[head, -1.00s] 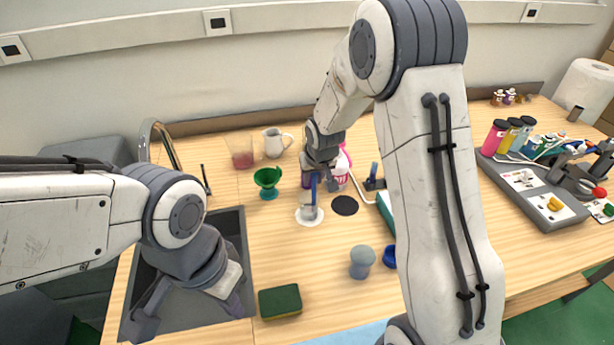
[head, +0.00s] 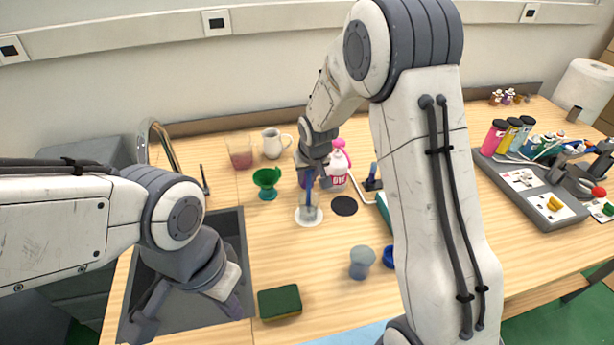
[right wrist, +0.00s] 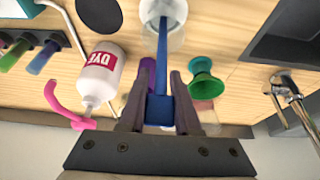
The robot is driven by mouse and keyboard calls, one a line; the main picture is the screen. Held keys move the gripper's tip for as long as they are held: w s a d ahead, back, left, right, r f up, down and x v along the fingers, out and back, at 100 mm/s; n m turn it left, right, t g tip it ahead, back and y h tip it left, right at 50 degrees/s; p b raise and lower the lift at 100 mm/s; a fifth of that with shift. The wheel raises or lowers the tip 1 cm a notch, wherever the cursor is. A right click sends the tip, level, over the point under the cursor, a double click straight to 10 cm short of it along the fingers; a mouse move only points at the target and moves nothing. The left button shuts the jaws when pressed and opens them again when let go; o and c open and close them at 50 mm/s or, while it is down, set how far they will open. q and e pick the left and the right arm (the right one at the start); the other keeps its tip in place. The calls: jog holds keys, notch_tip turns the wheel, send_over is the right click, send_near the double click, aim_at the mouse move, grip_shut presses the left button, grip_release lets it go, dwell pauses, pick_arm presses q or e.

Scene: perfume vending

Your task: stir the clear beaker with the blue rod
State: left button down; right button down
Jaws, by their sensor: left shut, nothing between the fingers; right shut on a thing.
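The clear beaker (head: 313,212) stands upright on a white round pad near the middle of the counter. It also shows in the right wrist view (right wrist: 150,13). My right gripper (right wrist: 160,88) is shut on the upper end of the blue rod (right wrist: 166,60), above the beaker. The rod's lower part (head: 308,199) reaches down into the beaker; its tip is hard to make out. In the head view my right gripper (head: 312,172) partly hides the rod's top. My left gripper (head: 232,304) is shut and empty over the sink's front right edge.
A white dye bottle (head: 337,168) with a pink top stands right behind the beaker. A black disc (head: 344,205) lies to its right, a green funnel cup (head: 267,182) stands to its left. A grey-blue cup (head: 362,262) and a green sponge (head: 280,302) are in front.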

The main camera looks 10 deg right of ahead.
notch_tip(320, 180, up, 8)
jog(key=p, duration=0.5)
jog(key=shift+f, duration=0.25)
jog(key=shift+r, duration=0.1)
dwell(0.6)
notch_tip(320, 180, up, 5)
jog(key=p, duration=0.4)
dwell(0.4)
